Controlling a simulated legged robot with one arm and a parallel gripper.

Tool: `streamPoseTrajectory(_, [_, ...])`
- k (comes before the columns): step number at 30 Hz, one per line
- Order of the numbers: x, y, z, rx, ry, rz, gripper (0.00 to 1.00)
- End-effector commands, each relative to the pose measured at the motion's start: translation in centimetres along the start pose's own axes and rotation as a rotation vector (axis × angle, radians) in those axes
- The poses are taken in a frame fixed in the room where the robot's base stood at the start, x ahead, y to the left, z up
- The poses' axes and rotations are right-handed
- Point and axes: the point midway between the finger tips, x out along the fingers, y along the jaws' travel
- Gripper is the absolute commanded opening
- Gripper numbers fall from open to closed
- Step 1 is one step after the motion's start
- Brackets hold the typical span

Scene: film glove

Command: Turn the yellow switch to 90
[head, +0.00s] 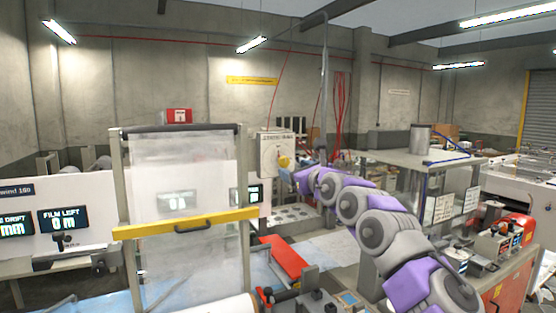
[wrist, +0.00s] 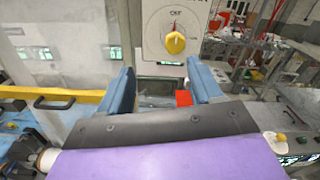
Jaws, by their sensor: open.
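The yellow switch (wrist: 175,42) is a round knob on a pale dial plate (wrist: 153,31) with a red mark above it and the word "OFF" near the top. It shows at the upper middle of the wrist view, and also in the head view (head: 284,162) on a box at the centre. My gripper (wrist: 158,82) has two blue fingers spread apart with nothing between them. The knob is beyond and above the fingertips in the wrist view, apart from them. In the head view my gripper (head: 300,178) is close to the right of the knob. The other dial marks are too small to read.
A clear film sheet (head: 180,180) hangs in a frame with a yellow handle bar (head: 185,222) left of the dial. A metal table (head: 415,160) stands to the right. A red block (head: 285,256) lies below the dial area.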

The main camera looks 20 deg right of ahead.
Motion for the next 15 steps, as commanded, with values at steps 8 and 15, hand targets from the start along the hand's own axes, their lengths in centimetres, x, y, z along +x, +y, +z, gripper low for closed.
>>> streamPoseTrajectory(8, [2.0,-1.9,-0.7,0.024,-0.002,0.000,0.65])
streamPoseTrajectory(15, [3.8,-0.4,0.1,0.010,-0.002,0.003,0.65])
